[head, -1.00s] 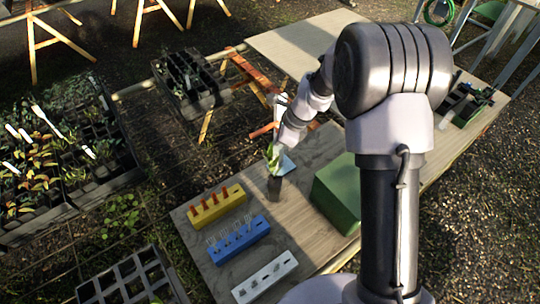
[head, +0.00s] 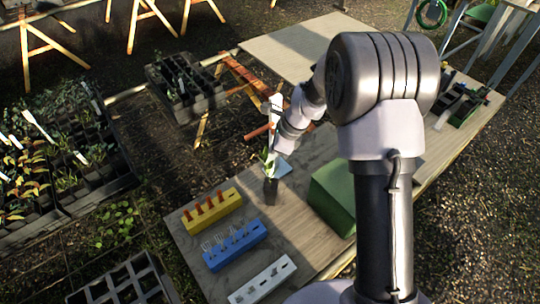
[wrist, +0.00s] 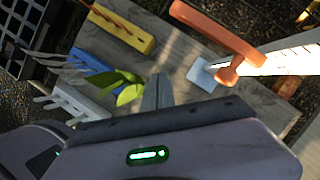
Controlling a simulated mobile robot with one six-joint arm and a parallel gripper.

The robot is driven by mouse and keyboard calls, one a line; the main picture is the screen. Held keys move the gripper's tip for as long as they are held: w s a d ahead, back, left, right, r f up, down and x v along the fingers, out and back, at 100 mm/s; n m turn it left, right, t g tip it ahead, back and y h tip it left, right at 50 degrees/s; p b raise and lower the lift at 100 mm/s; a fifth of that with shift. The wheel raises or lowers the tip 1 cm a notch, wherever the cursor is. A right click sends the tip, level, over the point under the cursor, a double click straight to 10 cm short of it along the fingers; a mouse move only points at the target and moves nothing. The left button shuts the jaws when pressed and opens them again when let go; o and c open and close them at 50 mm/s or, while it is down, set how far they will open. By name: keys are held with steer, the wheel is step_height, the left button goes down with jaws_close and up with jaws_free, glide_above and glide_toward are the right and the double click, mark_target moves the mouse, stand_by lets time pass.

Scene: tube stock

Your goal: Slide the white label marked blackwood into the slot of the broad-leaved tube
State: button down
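The broad-leaved tube, a dark pot (head: 270,188) with green leaves, stands on the wooden table beside a pale square. Its broad leaves (wrist: 125,88) show left of the fingers in the wrist view. My gripper (wrist: 158,92) points down close to the plant. Its grey fingers look close together, but I cannot tell whether something thin is between them. The white block (head: 262,281) at the table's near end has dark slots and pale strips, which show fanned out in the wrist view. No writing is readable, so I cannot pick out the blackwood label. The tube's slot is not discernible.
A blue block (head: 235,245) with pale tags and a yellow block (head: 212,208) with orange tags stand left of the tube. A green box (head: 333,197) stands to the right. An orange part (wrist: 225,35) and a bright white strip are close in the wrist view.

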steer(key=shift+f+b, duration=2.05)
steer(key=shift+f, duration=0.7)
steer(key=shift+f, duration=0.25)
steer(key=c, duration=1.6)
jaws_free()
steer(key=shift+r, duration=0.1)
steer(key=p+v, duration=0.5)
steer(key=v, duration=1.2)
steer(key=shift+d+r, duration=0.1)
